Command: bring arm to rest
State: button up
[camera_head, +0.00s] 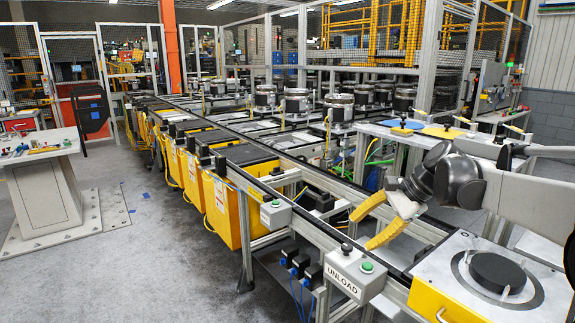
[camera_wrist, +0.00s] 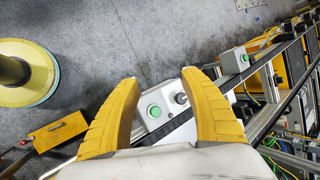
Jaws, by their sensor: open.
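My gripper (camera_head: 360,232) is open, with its two yellow fingers spread apart and nothing between them. It hangs at the end of my arm over the near part of the conveyor (camera_head: 325,180), above and behind the white UNLOAD button box (camera_head: 352,275). In the wrist view my gripper (camera_wrist: 160,77) points down. A white button box (camera_wrist: 150,95) with a green button and a dark knob shows below and between the fingers. I cannot tell the exact height of the fingers above it.
A yellow-sided pallet (camera_head: 437,302) with a black disc (camera_head: 497,272) is at the near right. Another button box (camera_head: 276,214) stands along the conveyor's edge. Several metal clutch units (camera_head: 340,110) stand farther back. A pedestal table (camera_head: 45,150) is at left; the floor (camera_head: 150,240) between is clear.

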jog(key=s+f+n+t+h, duration=0.1)
jog(key=s+n, duration=0.3)
jog(key=s, duration=0.5)
jog(key=s+f+n+t+h, duration=0.1)
jog(key=s+f+n+h, duration=0.2)
jog(key=s, duration=0.6)
jog(key=s+f+n+t+h, duration=0.2)
jog(key=s+n, duration=0.3)
jog(key=s, duration=0.4)
jog(key=shift+s+f+h, duration=0.2)
jog(key=shift+f+h, duration=0.1)
jog(key=shift+f, duration=0.4)
